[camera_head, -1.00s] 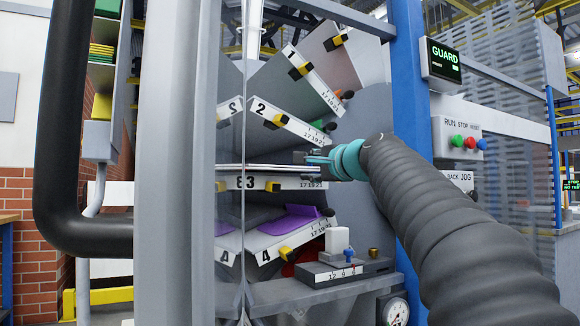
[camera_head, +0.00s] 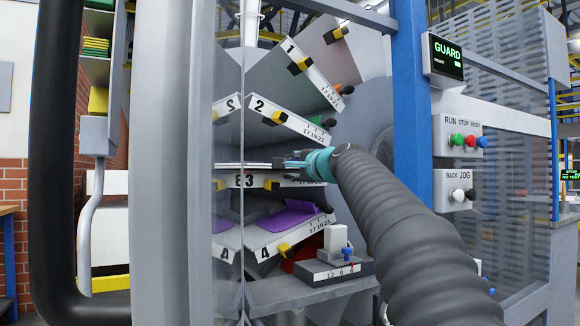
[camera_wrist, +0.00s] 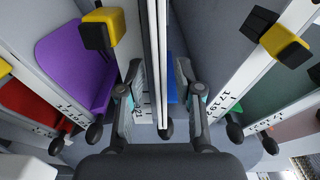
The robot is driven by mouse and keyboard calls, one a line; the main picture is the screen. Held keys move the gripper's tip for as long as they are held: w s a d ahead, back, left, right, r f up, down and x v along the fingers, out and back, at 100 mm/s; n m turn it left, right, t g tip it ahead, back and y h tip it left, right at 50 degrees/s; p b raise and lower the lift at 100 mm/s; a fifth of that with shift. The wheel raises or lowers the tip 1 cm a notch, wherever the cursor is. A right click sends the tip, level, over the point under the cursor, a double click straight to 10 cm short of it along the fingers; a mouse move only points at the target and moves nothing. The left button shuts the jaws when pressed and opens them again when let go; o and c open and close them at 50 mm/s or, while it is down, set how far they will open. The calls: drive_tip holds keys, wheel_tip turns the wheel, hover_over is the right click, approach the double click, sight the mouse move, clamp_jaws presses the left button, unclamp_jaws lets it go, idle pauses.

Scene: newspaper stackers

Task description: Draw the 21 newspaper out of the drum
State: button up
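The drum shows in the head view as slanted grey pockets with numbered white front edges. The pocket 3 edge (camera_head: 258,182) is level, with pale layers on it. My gripper (camera_head: 284,162) is at its right part. In the wrist view my gripper (camera_wrist: 153,85) is open, one finger on each side of the pocket 3 edge (camera_wrist: 149,50) near its 21 mark. A blue piece (camera_wrist: 172,82) lies between that edge and the right finger; I cannot tell whether it is a newspaper. No newspaper with a readable 21 shows.
A purple sheet (camera_head: 290,216) lies in pocket 4, and a red one (camera_wrist: 28,105) is beyond it. Yellow-and-black clamps (camera_head: 301,66) stick out from the pocket edges. A blue post (camera_head: 412,110) and button panel (camera_head: 462,138) stand right. A ledge with a small block (camera_head: 337,238) is below.

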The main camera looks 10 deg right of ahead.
clamp_jaws()
drive_tip(key=shift+r, duration=0.1)
